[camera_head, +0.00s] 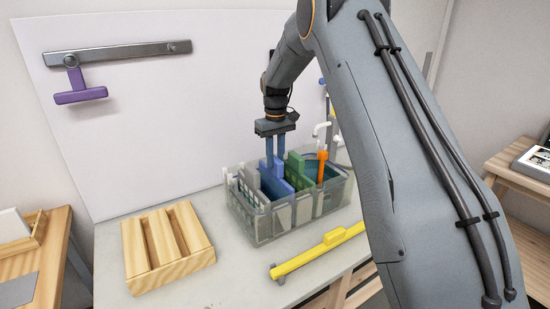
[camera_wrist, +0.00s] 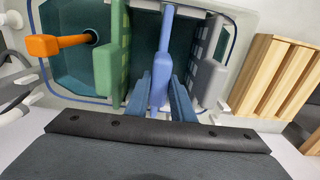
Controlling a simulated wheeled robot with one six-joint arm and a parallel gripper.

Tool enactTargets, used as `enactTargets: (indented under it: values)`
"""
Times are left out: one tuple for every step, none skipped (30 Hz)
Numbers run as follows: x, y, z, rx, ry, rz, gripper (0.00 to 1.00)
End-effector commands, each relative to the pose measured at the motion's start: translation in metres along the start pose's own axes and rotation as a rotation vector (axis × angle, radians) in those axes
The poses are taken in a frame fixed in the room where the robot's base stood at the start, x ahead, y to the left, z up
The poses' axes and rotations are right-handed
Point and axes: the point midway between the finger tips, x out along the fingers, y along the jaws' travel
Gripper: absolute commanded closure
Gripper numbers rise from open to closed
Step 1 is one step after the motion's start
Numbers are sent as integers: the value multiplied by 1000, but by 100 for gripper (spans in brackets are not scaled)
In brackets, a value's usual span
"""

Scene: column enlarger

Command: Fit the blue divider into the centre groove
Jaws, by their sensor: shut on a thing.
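The blue divider (camera_head: 271,183) is upright in the translucent grey tank (camera_head: 285,224), between a grey divider (camera_head: 248,178) on the left and a green divider (camera_head: 298,172) on the right. My gripper (camera_head: 275,163) comes down from above and is shut on the blue divider's upper part. In the wrist view the two fingers of my gripper (camera_wrist: 161,88) flank the blue divider (camera_wrist: 165,40). The green divider (camera_wrist: 112,62) and the grey divider (camera_wrist: 212,78) stand apart on either side. The centre groove and the blue divider's lower edge are hidden, so I cannot tell whether it is seated.
An orange-handled piece (camera_head: 322,165) stands in the tank's right part. A slotted wooden rack (camera_head: 166,246) sits left of the tank. A yellow bar (camera_head: 318,250) lies in front. A purple handle (camera_head: 78,90) hangs from the wall rail (camera_head: 118,53).

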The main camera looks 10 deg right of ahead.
Motion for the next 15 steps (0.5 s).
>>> enactTargets:
  values:
    - [1,0,0,0,1,0,100]
    - [1,0,0,0,1,0,100]
    - [2,0,0,0,1,0,100]
    - [2,0,0,0,0,0,100]
    - [3,0,0,0,0,0,100]
    - [4,0,0,0,0,0,100]
    - [4,0,0,0,0,0,100]
    - [5,0,0,0,0,0,100]
    - [6,0,0,0,0,0,100]
    - [6,0,0,0,0,0,100]
    - [7,0,0,0,0,0,100]
    - [7,0,0,0,0,0,100]
    - [8,0,0,0,0,0,100]
    - [8,0,0,0,0,0,100]
    - [9,0,0,0,0,0,100]
